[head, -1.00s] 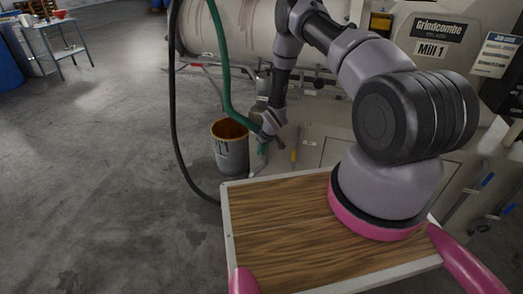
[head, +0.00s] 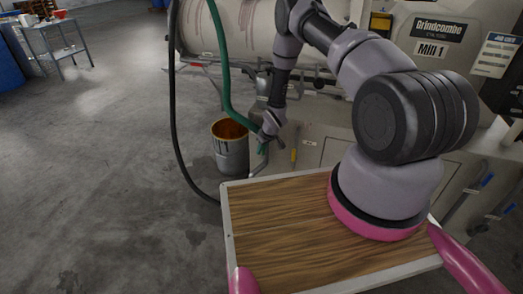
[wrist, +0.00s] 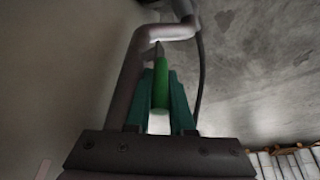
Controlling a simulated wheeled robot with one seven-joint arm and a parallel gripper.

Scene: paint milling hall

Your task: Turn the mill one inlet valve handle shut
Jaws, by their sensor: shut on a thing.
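A green lever handle (wrist: 160,84) stands in the middle of the wrist view, beside a bent grey pipe (wrist: 133,75). My gripper (wrist: 161,105) has its teal fingers on either side of this handle and is shut on it. In the head view my gripper (head: 262,147) is low in front of the machine signed Mill 1 (head: 432,49), beyond the wooden deck. There the handle is too small and too covered by my gripper to make out. No label on the handle is readable.
An open bucket (head: 231,150) stands on the floor left of my gripper. A green hose (head: 224,75) and a black hose (head: 174,110) hang near it. A yellow handle (head: 294,154) and a blue handle (head: 487,180) are to the right.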

